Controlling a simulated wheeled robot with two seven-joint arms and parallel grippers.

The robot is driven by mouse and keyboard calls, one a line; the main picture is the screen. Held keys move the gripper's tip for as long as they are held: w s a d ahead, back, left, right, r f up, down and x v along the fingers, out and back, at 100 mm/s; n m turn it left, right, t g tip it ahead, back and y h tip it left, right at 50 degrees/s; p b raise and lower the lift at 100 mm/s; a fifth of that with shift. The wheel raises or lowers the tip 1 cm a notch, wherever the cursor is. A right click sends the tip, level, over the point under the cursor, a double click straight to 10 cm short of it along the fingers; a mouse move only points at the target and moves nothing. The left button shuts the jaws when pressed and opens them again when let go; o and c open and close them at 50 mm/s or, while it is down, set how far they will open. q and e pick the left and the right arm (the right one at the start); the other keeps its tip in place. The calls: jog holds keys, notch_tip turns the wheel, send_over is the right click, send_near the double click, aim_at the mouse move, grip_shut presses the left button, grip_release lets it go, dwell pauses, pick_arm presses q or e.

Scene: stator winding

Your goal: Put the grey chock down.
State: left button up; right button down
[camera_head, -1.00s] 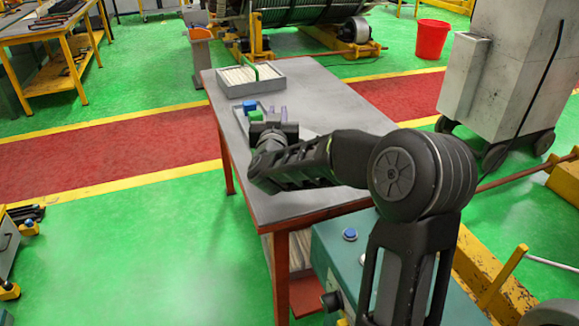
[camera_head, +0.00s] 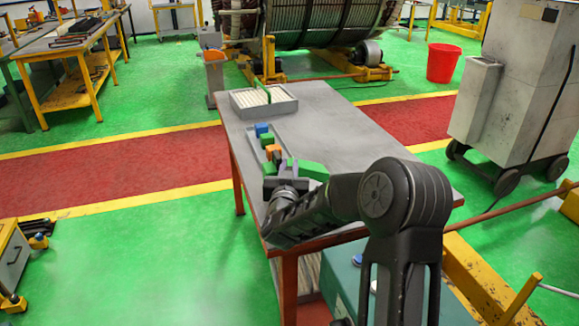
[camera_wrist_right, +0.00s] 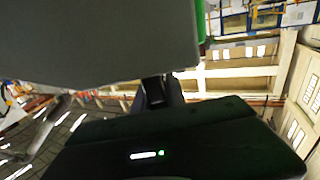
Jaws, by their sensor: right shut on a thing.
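My right gripper (camera_head: 285,176) is low over the near left part of the grey table (camera_head: 350,118) in the head view, seen mostly from behind. It is shut on the grey chock, which the hand largely hides in the head view. In the right wrist view a large plain grey face (camera_wrist_right: 90,40), which I take to be the chock, fills the upper left close to the lens. A green piece (camera_head: 311,170) shows just right of the fingers; I cannot tell whether it touches them. I cannot tell whether the chock touches the table. My left gripper is not in view.
A grey tray (camera_head: 285,107) of pale strips is at the far end. The table's middle and right are clear.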

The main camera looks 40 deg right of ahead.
jog(key=shift+r, duration=0.1)
jog(key=c, duration=1.4)
grip_release()
jog(key=shift+o, duration=0.2)
jog(key=shift+s+a, duration=0.3)
jog(key=b+v, duration=0.2)
jog(key=v, duration=0.9)
jog(key=shift+s, duration=0.15)
